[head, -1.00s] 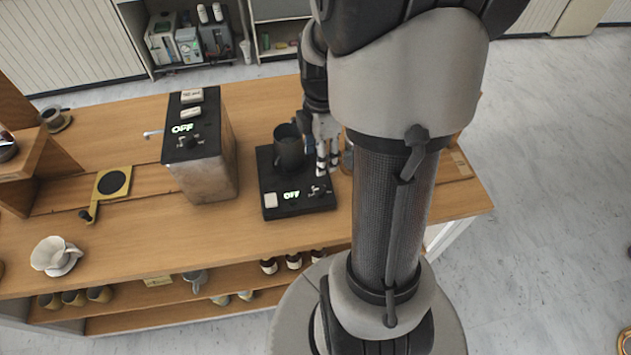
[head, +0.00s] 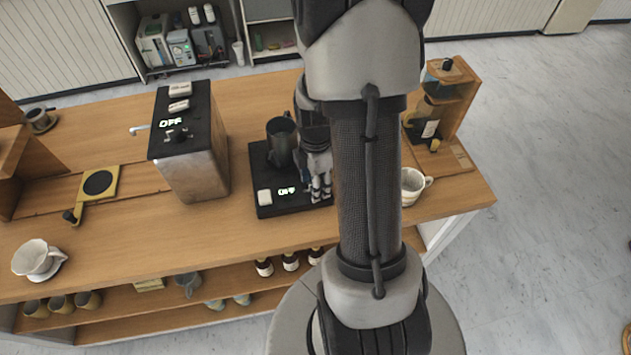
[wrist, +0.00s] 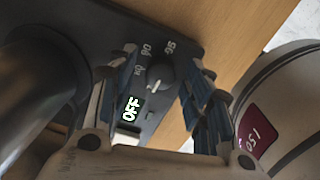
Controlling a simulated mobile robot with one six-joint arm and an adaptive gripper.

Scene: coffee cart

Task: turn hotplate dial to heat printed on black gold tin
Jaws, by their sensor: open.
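The black hotplate (head: 262,180) stands on the wooden counter, its display (head: 286,191) reading OFF. A dark pitcher (head: 281,145) stands on its back part. In the wrist view the round black dial (wrist: 160,73) sits beside the lit OFF display (wrist: 131,108), with small white marks around it that I cannot read surely. My gripper (head: 320,188) is over the hotplate's front right corner, hiding the dial in the head view. In the wrist view my gripper (wrist: 163,65) is open, one finger on each side of the dial; contact is unclear. I cannot identify the black gold tin.
A pale banded vessel (wrist: 285,100) with a magenta label reading 150 is close beside the right finger. In the head view a white cup (head: 411,188) stands right of the hotplate. A metal-sided machine (head: 195,165) stands left. Several dark containers (head: 290,262) sit on the shelf below.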

